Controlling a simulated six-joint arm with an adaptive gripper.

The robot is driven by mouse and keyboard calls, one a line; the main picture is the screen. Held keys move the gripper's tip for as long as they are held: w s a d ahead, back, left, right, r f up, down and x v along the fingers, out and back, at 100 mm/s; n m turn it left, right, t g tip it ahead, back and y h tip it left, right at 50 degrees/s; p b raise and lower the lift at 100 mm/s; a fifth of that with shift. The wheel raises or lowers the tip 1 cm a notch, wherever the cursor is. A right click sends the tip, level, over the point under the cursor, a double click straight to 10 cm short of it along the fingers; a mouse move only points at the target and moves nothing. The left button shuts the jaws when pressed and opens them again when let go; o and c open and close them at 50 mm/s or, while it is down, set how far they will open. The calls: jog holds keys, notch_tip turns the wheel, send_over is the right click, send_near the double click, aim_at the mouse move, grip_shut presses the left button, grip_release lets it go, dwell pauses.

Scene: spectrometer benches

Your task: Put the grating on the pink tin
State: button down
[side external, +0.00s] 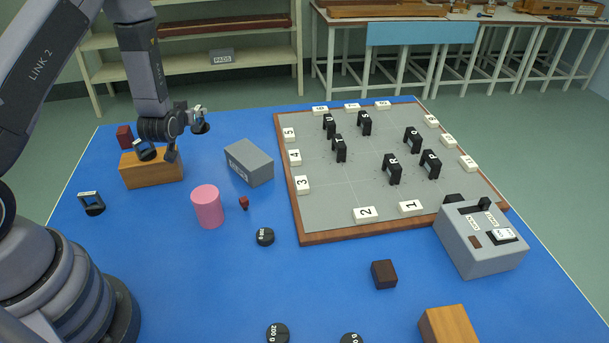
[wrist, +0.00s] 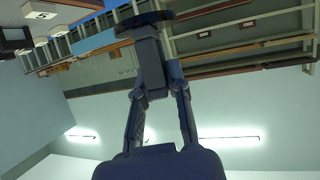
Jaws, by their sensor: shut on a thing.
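The grating is most likely the small pale piece on a round black base (side external: 200,127), held up at the back left in the side view. My gripper (side external: 190,115) is shut on it, roughly level, above and behind the wooden block. In the wrist view, the fingers (wrist: 159,88) close on a grey upright part of it (wrist: 150,62), with the black disc at its far end. Its optical face cannot be made out. The pink tin (side external: 207,207) stands upright on the blue table, nearer the camera than my gripper, with its top clear.
A grey box (side external: 249,162) stands right of the tin, with a small dark red piece (side external: 244,202) and black weight (side external: 265,237) nearby. The wooden block (side external: 152,170) and black holder (side external: 92,204) are left. The grey board (side external: 350,205) carries several black mounts.

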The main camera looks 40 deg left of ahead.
jog(key=w+d+r+m+t+h, duration=0.1)
jog(key=w+d+m+t+h, duration=0.1)
jog(key=d+m+h, duration=0.35)
jog(key=r+m+g+h, duration=0.2)
jog(key=m+g+h, duration=0.6)
jog(key=m+h, duration=0.6)
send_over(204, 193)
jog(key=shift+g, duration=0.3)
notch_tip(204, 193, down, 8)
jog(key=shift+d+r, duration=0.1)
jog(key=shift+r, duration=0.05)
jog(key=c, duration=1.1)
grip_release()
